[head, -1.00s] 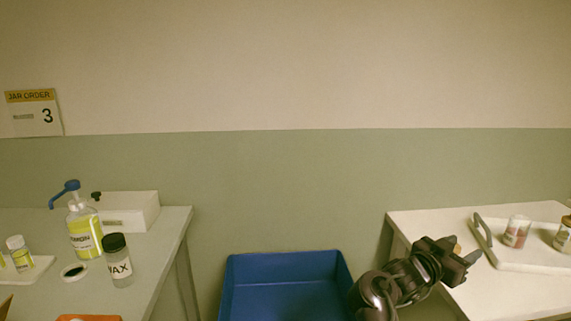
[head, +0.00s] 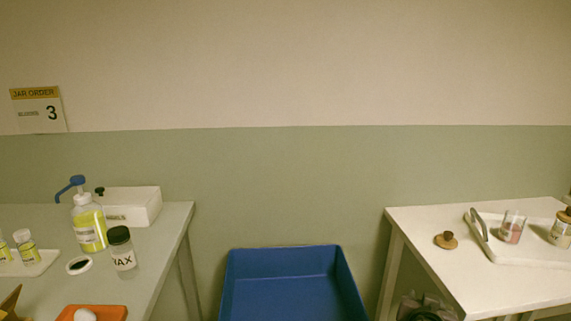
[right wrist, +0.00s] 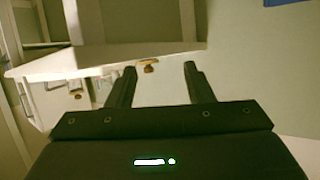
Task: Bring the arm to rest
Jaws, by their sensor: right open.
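My right gripper (right wrist: 160,68) is open with nothing between its fingers in the right wrist view. In the head view only a dark part of my right arm shows at the bottom, low beside the right table (head: 440,214). A round wooden lid (head: 446,240) lies on that table, left of the white tray (head: 470,228). It also shows beyond my fingertips in the right wrist view (right wrist: 150,66), apart from them. The tray holds a glass jar with pinkish contents (head: 512,230) and a jar with a wooden lid (head: 562,230). My left gripper is out of view.
A blue bin (head: 285,290) stands between the tables. The left table (head: 165,250) holds a pump bottle (head: 88,225), a WAX jar (head: 122,252), a white box (head: 132,206) and an orange item (head: 92,313). A "JAR ORDER" card (head: 38,110) showing 3 is on the wall.

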